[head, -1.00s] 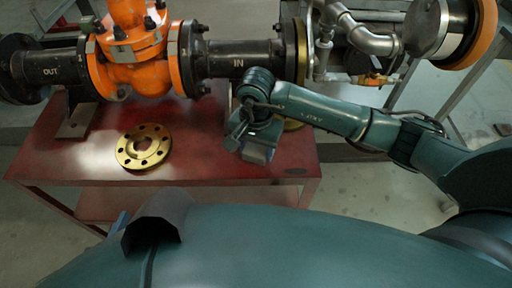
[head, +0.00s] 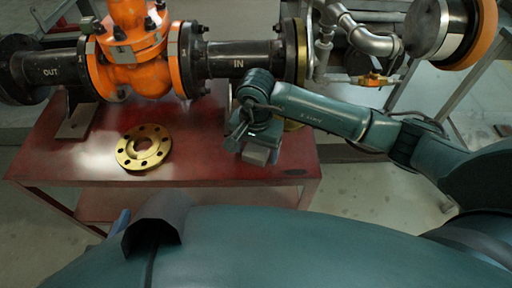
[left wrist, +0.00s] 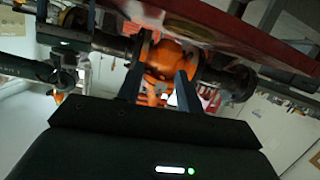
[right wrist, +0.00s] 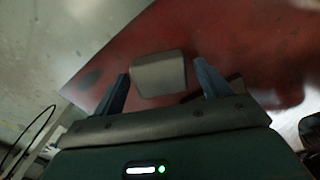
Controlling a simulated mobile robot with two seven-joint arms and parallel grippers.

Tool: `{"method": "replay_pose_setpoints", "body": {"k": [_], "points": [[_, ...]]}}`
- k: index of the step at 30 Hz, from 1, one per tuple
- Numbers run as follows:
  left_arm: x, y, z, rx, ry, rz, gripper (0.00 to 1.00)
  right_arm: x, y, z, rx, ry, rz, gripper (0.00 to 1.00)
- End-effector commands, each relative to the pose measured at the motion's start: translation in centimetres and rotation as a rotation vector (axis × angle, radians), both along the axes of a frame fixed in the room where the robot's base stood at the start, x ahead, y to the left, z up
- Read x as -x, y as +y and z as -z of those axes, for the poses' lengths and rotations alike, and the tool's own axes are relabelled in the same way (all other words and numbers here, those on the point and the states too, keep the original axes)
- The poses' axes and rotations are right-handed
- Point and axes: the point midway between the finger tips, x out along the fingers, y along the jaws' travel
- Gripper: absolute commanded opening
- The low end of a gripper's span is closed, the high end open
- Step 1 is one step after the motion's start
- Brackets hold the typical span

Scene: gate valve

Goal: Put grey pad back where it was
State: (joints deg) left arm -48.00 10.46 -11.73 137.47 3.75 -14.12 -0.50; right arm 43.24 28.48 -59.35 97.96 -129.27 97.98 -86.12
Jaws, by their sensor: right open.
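The grey pad (right wrist: 158,75) is a small squarish block over the red table top in the right wrist view. It lies between the two spread fingers of my right gripper (right wrist: 161,71), with a gap at least on the right side. In the head view the right gripper (head: 254,143) is low over the right part of the table, and a grey block (head: 256,155) shows at its lower end. I cannot tell whether the pad touches the table.
The red table (head: 215,165) carries a brass flange (head: 144,147) left of my right gripper. Behind stands an orange gate valve (head: 135,50) with a black pipe (head: 235,58) marked IN. Metal pipework (head: 365,40) is at the back right. The table between flange and gripper is clear.

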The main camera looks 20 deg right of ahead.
Motion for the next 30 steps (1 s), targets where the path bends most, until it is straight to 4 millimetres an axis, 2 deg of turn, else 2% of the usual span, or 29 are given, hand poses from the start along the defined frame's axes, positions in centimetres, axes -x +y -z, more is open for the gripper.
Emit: {"method": "replay_pose_setpoints", "body": {"k": [5, 9, 15, 19, 22, 23, 26, 28, 30], "points": [[0.3, 0.3, -0.4, 0.004, 0.003, -0.006, 0.36, -0.1, 0.0, -3.1, -0.001, -0.006, -0.002, 0.76], [0.4, 0.3, -0.1, 0.004, 0.019, -0.006, 0.36, -0.2, 0.0, -6.3, -0.001, -0.006, -0.001, 0.76], [0.5, 0.2, 0.3, 0.003, 0.04, -0.005, 0.36, -0.1, 0.0, -10.0, 0.0, -0.004, -0.001, 0.76], [0.0, 0.0, 0.0, 0.007, 0.028, -0.003, 0.36, -0.1, 0.0, -11.5, 0.0, -0.001, 0.0, 0.76], [-0.1, -0.1, -0.2, 0.011, 0.024, -0.003, 0.36, 0.4, 0.5, -11.7, -0.022, 0.013, 0.001, 0.76], [-0.1, -0.1, -0.1, 0.012, 0.025, -0.003, 0.36, 0.8, 1.0, -11.5, -0.045, 0.027, 0.003, 0.76], [-0.1, -0.1, -0.1, 0.013, 0.027, -0.003, 0.36, 3.8, 4.5, -10.3, -0.214, 0.134, 0.029, 0.76], [0.0, -0.1, 0.0, 0.013, 0.028, -0.004, 0.36, 7.4, 8.4, -9.9, -0.41, 0.277, 0.087, 0.76], [0.0, -0.1, 0.0, 0.012, 0.029, -0.003, 0.36, 11.4, 12.5, -11.1, -0.642, 0.473, 0.192, 0.76]]}}
